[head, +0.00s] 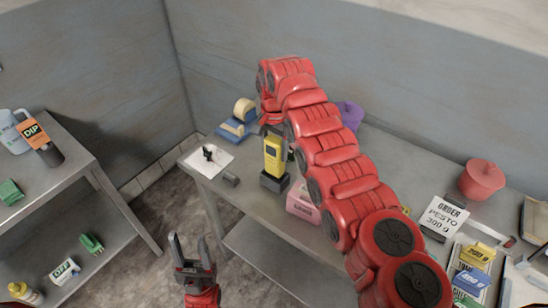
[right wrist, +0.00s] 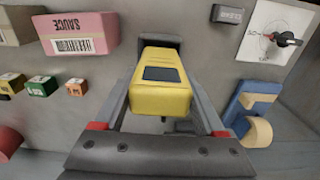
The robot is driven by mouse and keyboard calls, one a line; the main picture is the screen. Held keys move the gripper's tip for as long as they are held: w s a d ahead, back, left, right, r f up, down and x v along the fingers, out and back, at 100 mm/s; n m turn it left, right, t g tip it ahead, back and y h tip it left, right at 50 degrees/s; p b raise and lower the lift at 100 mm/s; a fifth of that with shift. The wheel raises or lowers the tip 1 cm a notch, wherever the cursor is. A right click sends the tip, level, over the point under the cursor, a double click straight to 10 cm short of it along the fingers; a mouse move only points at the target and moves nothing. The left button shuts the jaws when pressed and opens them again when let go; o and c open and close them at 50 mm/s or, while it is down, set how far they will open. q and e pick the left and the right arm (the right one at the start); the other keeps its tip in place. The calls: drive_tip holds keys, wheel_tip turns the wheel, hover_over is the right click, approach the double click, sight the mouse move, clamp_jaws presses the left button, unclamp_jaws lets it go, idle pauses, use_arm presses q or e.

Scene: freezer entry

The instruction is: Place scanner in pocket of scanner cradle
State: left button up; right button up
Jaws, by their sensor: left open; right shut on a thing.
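The yellow scanner (head: 273,155) with a dark screen stands upright on the table, its lower end at the dark scanner cradle (head: 274,182). I cannot tell whether it sits in the pocket or just above it. In the right wrist view the scanner (right wrist: 161,88) is between the fingers of my right gripper (right wrist: 162,82), which is shut on it. The cradle (right wrist: 158,41) shows partly behind the scanner there. My left gripper (head: 190,252) is open and empty, over the floor in front of the table.
A pink sauce box (head: 301,203) stands right of the cradle, partly behind my right arm. A blue tape dispenser (head: 236,124), a white sheet (head: 208,157) and a small dark block (head: 230,179) lie to the left. A red pot (head: 481,180) stands farther right. A shelf (head: 75,165) is at left.

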sight(275, 160)
drive_tip(key=shift+f, duration=0.25)
wheel_tip(275, 160, down, 4)
drive_tip(key=shift+r+p, duration=0.25)
drive_tip(key=shift+p, duration=0.6)
drive_tip(key=shift+f, duration=0.1)
drive_tip(key=shift+f, duration=0.15)
drive_tip(key=o, duration=1.6)
drive_tip(key=shift+c, duration=0.2)
